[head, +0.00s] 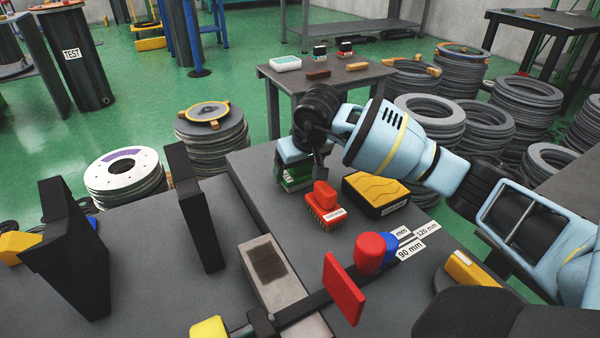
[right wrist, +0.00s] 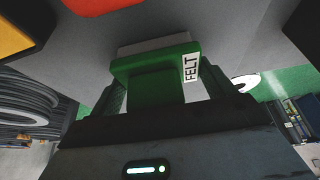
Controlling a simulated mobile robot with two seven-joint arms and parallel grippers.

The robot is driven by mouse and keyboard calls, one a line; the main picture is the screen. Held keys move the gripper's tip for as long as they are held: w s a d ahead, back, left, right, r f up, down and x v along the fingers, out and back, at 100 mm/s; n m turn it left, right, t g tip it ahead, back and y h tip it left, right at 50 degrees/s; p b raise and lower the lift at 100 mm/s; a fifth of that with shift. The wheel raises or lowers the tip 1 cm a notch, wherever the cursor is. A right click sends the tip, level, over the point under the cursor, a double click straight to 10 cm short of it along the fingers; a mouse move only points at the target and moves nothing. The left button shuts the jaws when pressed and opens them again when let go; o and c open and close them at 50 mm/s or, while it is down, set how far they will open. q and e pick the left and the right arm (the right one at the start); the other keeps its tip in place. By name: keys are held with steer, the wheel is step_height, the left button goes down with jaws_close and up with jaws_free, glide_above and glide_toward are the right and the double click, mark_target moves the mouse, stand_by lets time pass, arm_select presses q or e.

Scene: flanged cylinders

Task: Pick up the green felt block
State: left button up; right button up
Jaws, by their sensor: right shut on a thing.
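The green felt block (right wrist: 150,84) is between the two fingers of my right gripper (right wrist: 158,95) in the right wrist view, with a white label reading FELT and a pale edge on its far side. In the head view the green block (head: 296,181) shows below my right gripper (head: 300,165), partly hidden by it, near the far edge of the dark grey table. My right gripper is shut on the block. I cannot tell whether the block touches the table. My left gripper is not in view.
A red brush (head: 325,205) stands close in front of the block. A black and yellow box (head: 376,194) is to its right. Two black upright plates (head: 196,205) stand left.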

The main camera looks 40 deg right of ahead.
steer(key=shift+r, duration=0.1)
step_height(320, 180, up, 10)
steer(key=p, duration=0.3)
stand_by(0.3)
